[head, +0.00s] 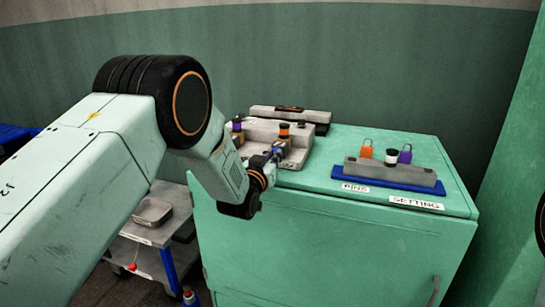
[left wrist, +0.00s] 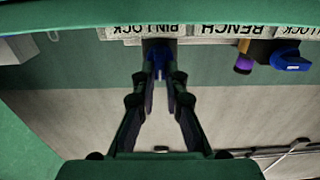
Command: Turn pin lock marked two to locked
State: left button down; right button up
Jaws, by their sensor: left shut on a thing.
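The grey bench block (head: 262,128) sits on the green cabinet, with a pin with a purple band (head: 237,125) and an orange-banded pin (head: 284,129). My left gripper (head: 270,161) is at its front edge. In the left wrist view my left gripper (left wrist: 160,78) has its fingertips closed together on a blue pin lock knob (left wrist: 158,50), below an upside-down PIN LOCK label. A second blue knob (left wrist: 291,62) stands to the right, beside a purple piece (left wrist: 244,64). The number on the held lock is not readable. My right gripper is out of view.
The green cabinet (head: 330,240) has a blue tray (head: 390,182) with a grey block on the right, with orange and purple tags and a black-and-white pin behind. A grey case (head: 290,115) lies behind the bench. A trolley (head: 148,232) stands at lower left.

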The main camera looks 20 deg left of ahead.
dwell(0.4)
pick_arm(q)
jog(key=m+p, duration=0.1)
jog(key=m, duration=0.3)
jog(key=shift+d+m, duration=0.15)
jog(key=shift+m, duration=0.15)
jog(key=m, duration=0.4)
jog(key=shift+d+f+m, duration=0.1)
jog(key=shift+d+m, duration=0.05)
jog(key=shift+m, duration=0.15)
jog(key=m, duration=0.4)
jog(key=shift+f+p, duration=0.15)
jog(key=shift+p, duration=0.2)
jog(key=shift+f+m, duration=0.1)
jog(key=shift+m, duration=2.2)
jog(key=c, duration=1.4)
grip_release()
jog(key=shift+d, duration=0.1)
